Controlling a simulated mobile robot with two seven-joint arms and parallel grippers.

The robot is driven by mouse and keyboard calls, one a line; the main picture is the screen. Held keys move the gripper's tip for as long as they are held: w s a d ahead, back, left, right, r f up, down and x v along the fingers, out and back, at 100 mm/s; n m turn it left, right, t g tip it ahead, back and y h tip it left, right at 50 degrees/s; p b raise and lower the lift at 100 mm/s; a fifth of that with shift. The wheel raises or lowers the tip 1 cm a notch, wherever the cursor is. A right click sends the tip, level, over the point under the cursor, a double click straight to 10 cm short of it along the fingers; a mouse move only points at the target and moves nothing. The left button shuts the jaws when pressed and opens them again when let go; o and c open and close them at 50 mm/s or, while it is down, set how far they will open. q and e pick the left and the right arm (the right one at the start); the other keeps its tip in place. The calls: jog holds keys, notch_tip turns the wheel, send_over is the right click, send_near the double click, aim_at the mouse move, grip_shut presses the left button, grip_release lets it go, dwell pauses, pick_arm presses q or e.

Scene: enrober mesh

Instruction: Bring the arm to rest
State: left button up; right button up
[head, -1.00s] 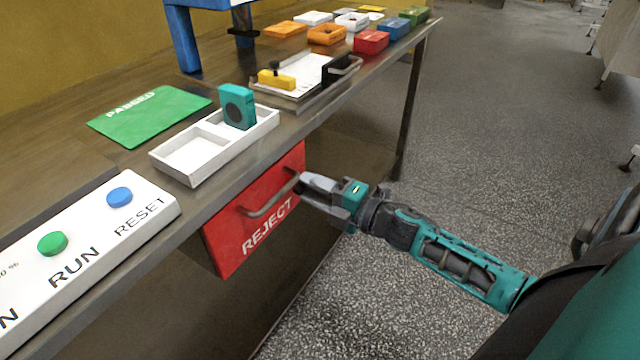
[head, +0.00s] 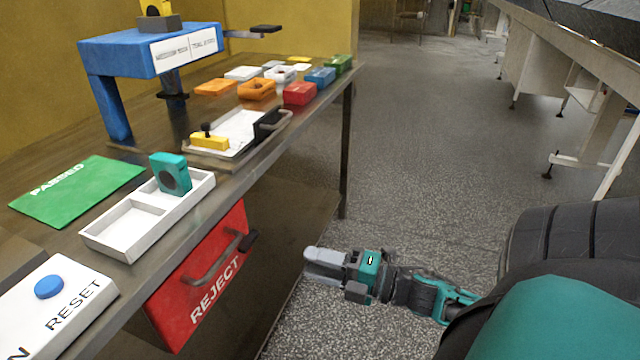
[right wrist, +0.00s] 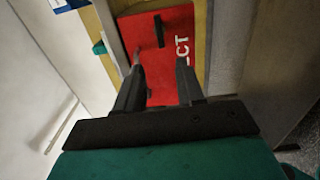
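My right gripper (head: 322,268) hangs in free air over the speckled floor, to the right of the red REJECT drawer (head: 185,318) and apart from its handle (head: 212,268). In the right wrist view its two fingers (right wrist: 160,78) stand apart with nothing between them, and the red drawer front (right wrist: 172,88) shows beyond. The drawer front sits under the bench edge; I cannot tell whether it is fully shut. A dark piece (head: 248,242) shows at the handle's right end. My left gripper is not in view.
The bench (head: 235,185) carries a white two-part tray (head: 120,238) with a teal block (head: 170,174), a green PASSED mat (head: 80,190), a blue stand (head: 112,105) and several coloured boxes. Open floor (head: 420,150) lies right of the bench. Another bench (head: 580,125) stands far right.

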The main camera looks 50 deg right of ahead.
dwell(0.5)
pick_arm(q)
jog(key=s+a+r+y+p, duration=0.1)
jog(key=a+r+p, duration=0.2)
jog(key=p, duration=0.6)
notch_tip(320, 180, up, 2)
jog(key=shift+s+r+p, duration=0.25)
jog(key=shift+p, duration=0.15)
pick_arm(e)
jog(key=s+a+f+m+g+h, duration=0.1)
jog(key=s+a+m+g+h, duration=0.1)
jog(key=a+m, duration=0.6)
jog(key=s+a+f+m+g+h, duration=0.2)
jog(key=a+m+g, duration=0.1)
jog(key=a+m, duration=0.6)
jog(key=m, duration=0.3)
jog(key=shift+s+f+g+h, duration=0.2)
jog(key=shift+s+g+h, duration=0.2)
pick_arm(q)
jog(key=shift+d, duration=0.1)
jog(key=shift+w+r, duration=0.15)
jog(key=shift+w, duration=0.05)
